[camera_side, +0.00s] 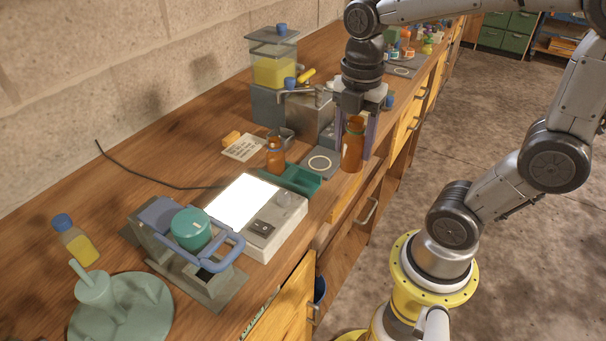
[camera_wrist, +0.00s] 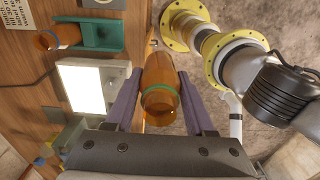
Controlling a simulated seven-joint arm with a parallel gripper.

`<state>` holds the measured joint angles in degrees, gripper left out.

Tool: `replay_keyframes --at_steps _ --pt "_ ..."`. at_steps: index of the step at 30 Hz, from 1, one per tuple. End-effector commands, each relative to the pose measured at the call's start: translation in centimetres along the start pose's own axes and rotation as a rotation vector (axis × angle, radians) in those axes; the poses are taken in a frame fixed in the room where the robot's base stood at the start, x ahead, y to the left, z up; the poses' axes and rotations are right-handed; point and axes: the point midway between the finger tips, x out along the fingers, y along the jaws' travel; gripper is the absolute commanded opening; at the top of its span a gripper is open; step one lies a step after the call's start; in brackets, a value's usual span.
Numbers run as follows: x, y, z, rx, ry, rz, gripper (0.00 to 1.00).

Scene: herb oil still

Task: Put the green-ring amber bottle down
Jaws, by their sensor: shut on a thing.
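My gripper (camera_side: 355,142) is shut on the green-ring amber bottle (camera_side: 351,153) and holds it upright near the bench's front edge. In the wrist view the bottle (camera_wrist: 158,75) stands between the two purple-grey fingers, its green ring around the neck near its open mouth. How far its base is above the bench is hard to tell. A dark square pad with a pale ring (camera_side: 320,163) lies on the bench to the left of the bottle, apart from it.
A lit white panel (camera_side: 236,203) and a clamp device with a teal lid (camera_side: 191,229) stand nearer the camera. The still with its yellow tank (camera_side: 274,73) is behind. A note card (camera_side: 243,147) lies toward the wall. Floor lies beyond the front edge.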

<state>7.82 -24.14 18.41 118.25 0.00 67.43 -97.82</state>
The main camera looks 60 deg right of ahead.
Motion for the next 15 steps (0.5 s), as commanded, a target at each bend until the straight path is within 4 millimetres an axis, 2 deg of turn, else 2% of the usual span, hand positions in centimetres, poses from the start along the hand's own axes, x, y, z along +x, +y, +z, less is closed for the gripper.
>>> replay_keyframes --at_steps 9,15 --pt "3.1 6.8 0.9 -0.001 0.001 -0.004 0.00" --pt "6.4 9.5 1.2 -0.001 0.001 -0.006 0.00"
